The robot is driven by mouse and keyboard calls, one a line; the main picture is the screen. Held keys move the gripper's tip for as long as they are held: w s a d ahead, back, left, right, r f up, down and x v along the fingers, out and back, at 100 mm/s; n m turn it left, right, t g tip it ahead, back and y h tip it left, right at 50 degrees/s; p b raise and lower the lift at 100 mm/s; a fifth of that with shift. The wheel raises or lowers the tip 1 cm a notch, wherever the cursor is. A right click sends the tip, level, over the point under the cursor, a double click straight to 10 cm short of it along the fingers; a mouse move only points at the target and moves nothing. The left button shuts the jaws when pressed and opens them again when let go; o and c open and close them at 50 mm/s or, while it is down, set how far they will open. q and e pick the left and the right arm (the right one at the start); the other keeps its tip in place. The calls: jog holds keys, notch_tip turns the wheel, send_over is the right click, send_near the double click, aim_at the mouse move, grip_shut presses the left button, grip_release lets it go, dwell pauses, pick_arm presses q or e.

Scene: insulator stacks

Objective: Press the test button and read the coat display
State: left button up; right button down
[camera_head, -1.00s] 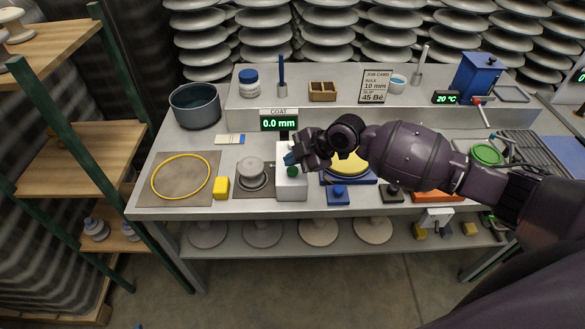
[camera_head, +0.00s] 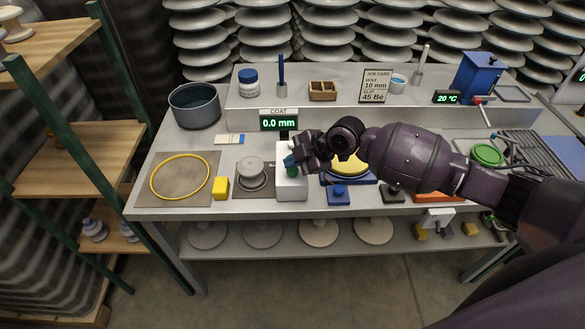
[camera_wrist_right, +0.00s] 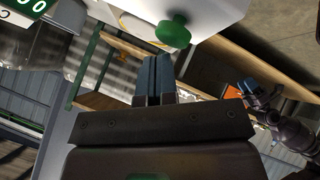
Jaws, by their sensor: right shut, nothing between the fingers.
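The coat display (camera_head: 279,123) stands behind a white tester box (camera_head: 292,188) and reads 0.0 mm in green. The green test button (camera_head: 292,171) is on the box; it shows large in the right wrist view (camera_wrist_right: 173,31). My right gripper (camera_head: 290,160) is shut and empty, its blue fingertips just above the button in the head view. In the right wrist view its fingers (camera_wrist_right: 155,78) lie together, and a small gap seems to separate them from the button. My left gripper is outside the head view; a blue-tipped gripper (camera_wrist_right: 250,90) at the right of the wrist view appears to be it.
Left of the box are a grey disc piece (camera_head: 251,172), a yellow block (camera_head: 220,188) and a yellow ring (camera_head: 180,177) on a mat. A blue button box (camera_head: 338,195) stands to the right. A job card (camera_head: 376,87) and a pot (camera_head: 195,105) are behind.

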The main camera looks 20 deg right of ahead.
jog(key=shift+f, duration=0.35)
dwell(0.3)
jog(key=shift+f+b, duration=0.4)
jog(key=shift+b, duration=0.1)
jog(key=shift+r, duration=0.1)
dwell(0.6)
jog(key=shift+r+p, duration=0.45)
jog(key=shift+r, duration=0.6)
